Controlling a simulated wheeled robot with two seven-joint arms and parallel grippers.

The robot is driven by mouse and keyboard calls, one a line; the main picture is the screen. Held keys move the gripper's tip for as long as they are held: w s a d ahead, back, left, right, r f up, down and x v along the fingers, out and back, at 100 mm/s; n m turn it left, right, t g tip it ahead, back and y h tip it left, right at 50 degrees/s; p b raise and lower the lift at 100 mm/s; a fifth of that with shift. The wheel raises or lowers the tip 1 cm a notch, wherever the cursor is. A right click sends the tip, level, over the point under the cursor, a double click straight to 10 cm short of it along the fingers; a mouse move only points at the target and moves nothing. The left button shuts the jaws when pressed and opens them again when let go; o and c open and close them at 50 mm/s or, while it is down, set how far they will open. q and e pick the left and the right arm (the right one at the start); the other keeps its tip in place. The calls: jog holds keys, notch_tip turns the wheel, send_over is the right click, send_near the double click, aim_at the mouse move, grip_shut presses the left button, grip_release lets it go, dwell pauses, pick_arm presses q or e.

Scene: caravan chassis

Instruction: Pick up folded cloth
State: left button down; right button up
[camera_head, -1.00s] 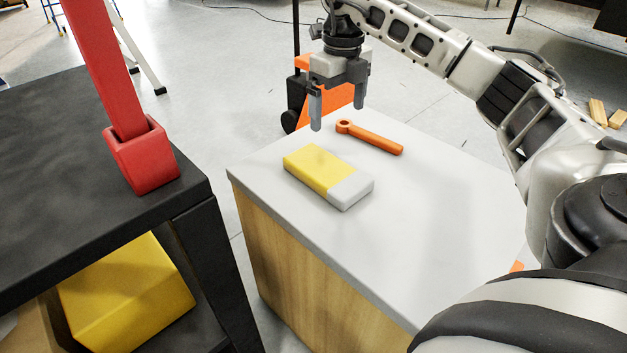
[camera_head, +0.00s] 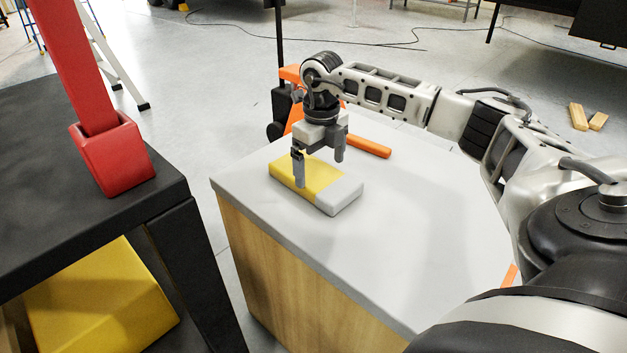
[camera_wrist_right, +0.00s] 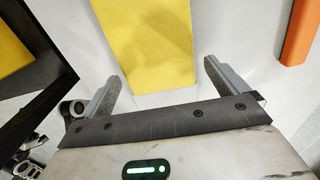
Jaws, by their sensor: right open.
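The folded cloth (camera_head: 342,194) is a flat block, yellow on its left part and pale grey on its right part. It lies on the white top of the wooden cabinet. In the right wrist view the yellow part of the cloth (camera_wrist_right: 150,45) lies ahead of and between the fingers. My right gripper (camera_head: 318,170) is open and empty, pointing down over the cloth and covering part of it in the head view. Its two fingers also show in the right wrist view (camera_wrist_right: 160,85). I cannot tell whether the fingertips touch the cloth. My left gripper is not in view.
The cabinet top (camera_head: 430,230) is clear at the front right. A black table (camera_head: 60,225) with a red post in a red socket (camera_head: 112,155) stands at the left.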

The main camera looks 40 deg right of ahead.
aim_at(319, 175)
jog(key=f, duration=0.3)
jog(key=shift+a+f+b, duration=0.2)
jog(key=shift+f+b, duration=0.1)
jog(key=shift+b, duration=0.05)
jog(key=c, duration=1.1)
jog(key=shift+r, duration=0.1)
